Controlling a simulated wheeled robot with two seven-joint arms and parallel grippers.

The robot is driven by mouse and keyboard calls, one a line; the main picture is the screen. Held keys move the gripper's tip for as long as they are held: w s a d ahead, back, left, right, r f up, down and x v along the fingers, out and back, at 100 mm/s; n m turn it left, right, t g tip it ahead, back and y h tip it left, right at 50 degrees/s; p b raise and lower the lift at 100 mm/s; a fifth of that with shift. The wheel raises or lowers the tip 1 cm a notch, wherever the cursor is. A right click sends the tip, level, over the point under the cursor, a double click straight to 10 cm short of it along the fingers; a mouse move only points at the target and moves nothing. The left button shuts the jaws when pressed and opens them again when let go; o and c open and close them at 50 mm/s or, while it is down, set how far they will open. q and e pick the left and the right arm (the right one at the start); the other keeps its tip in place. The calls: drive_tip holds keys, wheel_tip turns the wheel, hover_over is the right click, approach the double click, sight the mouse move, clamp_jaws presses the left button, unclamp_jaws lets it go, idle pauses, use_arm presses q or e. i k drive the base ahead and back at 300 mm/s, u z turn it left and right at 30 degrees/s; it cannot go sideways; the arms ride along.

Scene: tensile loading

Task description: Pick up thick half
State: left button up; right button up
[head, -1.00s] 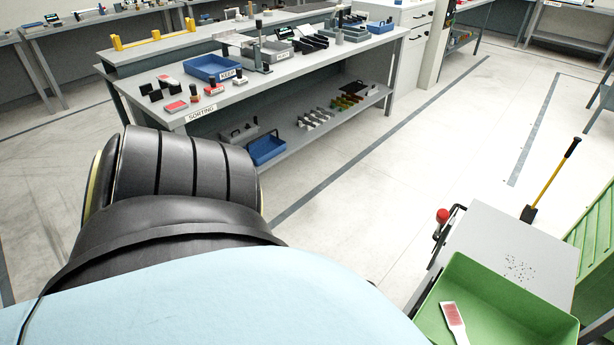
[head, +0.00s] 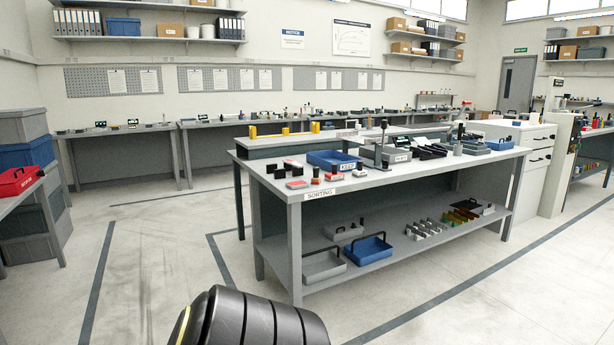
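I cannot make out the thick half in the head view. The sorting table (head: 262,169) stands ahead of me, with small parts on its top that are too small to tell apart. A blue tray labelled KEEP (head: 333,160) is on it. Neither of my grippers is in view. Only a black padded part of my own body shows at the bottom.
The table's lower shelf (head: 400,238) holds a blue bin (head: 368,251), a grey bin (head: 323,266) and rows of small parts. Long benches (head: 215,124) line the back wall. A red box (head: 18,181) sits at left. The floor before the table is clear.

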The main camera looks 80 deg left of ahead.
sight(290, 161)
drive_tip(key=u, duration=0.4)
drive_tip(key=k, duration=0.9)
drive_tip(key=u, duration=1.55)
drive_tip(key=i, duration=1.45)
drive_tip(key=u, duration=0.65)
